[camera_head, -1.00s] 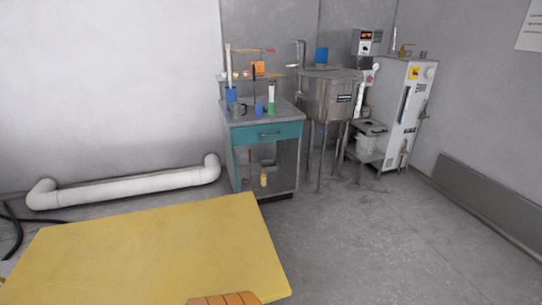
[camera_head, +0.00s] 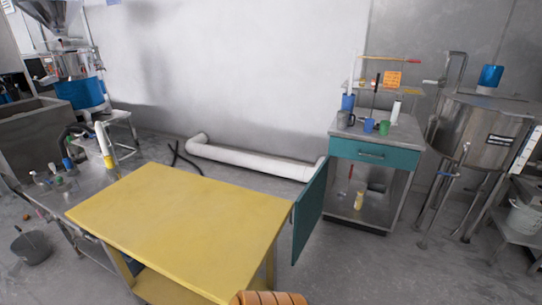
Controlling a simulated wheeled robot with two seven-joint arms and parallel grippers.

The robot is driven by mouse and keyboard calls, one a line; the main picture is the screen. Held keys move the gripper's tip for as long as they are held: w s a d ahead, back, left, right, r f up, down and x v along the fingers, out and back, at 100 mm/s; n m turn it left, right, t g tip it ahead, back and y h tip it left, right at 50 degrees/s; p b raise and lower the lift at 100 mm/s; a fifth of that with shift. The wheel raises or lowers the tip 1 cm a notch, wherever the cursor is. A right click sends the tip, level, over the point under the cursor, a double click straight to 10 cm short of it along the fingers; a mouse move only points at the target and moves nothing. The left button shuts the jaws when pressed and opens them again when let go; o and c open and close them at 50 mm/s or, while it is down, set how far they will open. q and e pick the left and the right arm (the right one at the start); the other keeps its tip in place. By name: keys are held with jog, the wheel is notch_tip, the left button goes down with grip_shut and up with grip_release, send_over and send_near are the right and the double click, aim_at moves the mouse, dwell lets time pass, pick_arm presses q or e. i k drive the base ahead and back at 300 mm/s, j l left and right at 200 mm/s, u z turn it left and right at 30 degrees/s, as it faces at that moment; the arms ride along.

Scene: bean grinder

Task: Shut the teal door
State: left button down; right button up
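The teal door (camera_head: 309,212) stands wide open, swung out from the left side of a small cabinet (camera_head: 397,197) toward me. The cabinet has a teal drawer (camera_head: 373,153), shut, above its open compartment. Inside the compartment are a yellow bottle (camera_head: 359,200) and other small items. The door's near edge is close to the right end of the yellow table; I cannot tell whether they touch. Neither of my grippers shows in the head view.
A yellow table (camera_head: 185,220) fills the middle foreground, with an orange ribbed object (camera_head: 268,298) at the bottom edge. A steel vat (camera_head: 485,128) on legs stands right of the cabinet. A white pipe (camera_head: 250,160) lies along the wall. Floor (camera_head: 400,270) in front of the cabinet is clear.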

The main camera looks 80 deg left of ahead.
aim_at(308, 206)
jog(key=i+j+u, duration=0.2)
jog(key=u, duration=0.25)
jog(key=i+u, duration=0.25)
jog(key=u, duration=0.15)
jog(key=i+j+u, duration=0.1)
jog(key=i+u, duration=0.15)
jog(key=u, duration=0.2)
jog(key=i+u, duration=0.2)
jog(key=u, duration=0.2)
jog(key=i+l+u, duration=0.2)
jog(key=u, duration=0.25)
jog(key=i+u, duration=0.45)
jog(key=i, duration=0.2)
